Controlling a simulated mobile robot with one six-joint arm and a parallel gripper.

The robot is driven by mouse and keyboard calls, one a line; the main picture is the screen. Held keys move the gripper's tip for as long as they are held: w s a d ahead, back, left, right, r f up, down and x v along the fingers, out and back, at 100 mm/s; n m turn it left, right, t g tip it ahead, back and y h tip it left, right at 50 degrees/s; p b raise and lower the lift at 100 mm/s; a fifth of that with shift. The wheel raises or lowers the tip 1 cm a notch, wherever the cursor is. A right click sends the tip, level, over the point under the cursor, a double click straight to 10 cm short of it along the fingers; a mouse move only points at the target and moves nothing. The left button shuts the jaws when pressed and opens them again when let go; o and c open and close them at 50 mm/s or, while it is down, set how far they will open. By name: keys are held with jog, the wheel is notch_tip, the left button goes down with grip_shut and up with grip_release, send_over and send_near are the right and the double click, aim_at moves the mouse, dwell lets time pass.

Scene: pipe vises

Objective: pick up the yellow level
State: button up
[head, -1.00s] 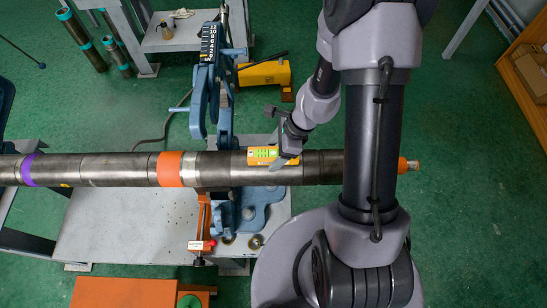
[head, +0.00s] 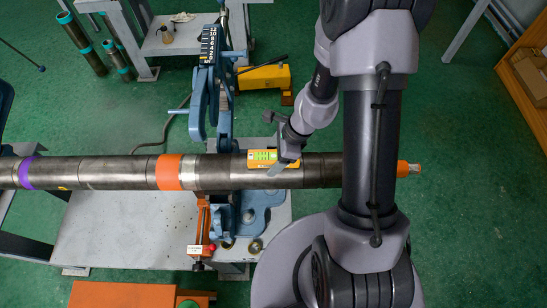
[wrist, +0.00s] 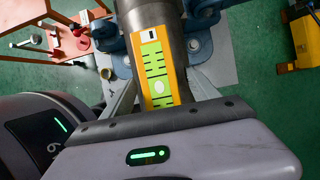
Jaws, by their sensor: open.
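The yellow level (head: 261,157), with bright green vials, lies along the top of the long steel pipe (head: 110,171). In the wrist view the level (wrist: 153,58) runs away from my gripper, its near end hidden behind the gripper body. My gripper (head: 277,144) is at the level's right part in the head view, one finger on the far side and one on the near side. In the wrist view the fingers of my gripper (wrist: 161,92) stand either side of the level. The jaws are open; I cannot tell whether they touch it.
A blue pipe vise (head: 222,105) stands left of the level, on a grey bench (head: 120,230). The pipe has orange and purple bands. A yellow tool (head: 263,77) lies behind the vise. An orange-handled clamp (head: 201,225) hangs in front of the pipe.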

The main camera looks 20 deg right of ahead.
grip_shut()
jog(key=shift+r, duration=0.15)
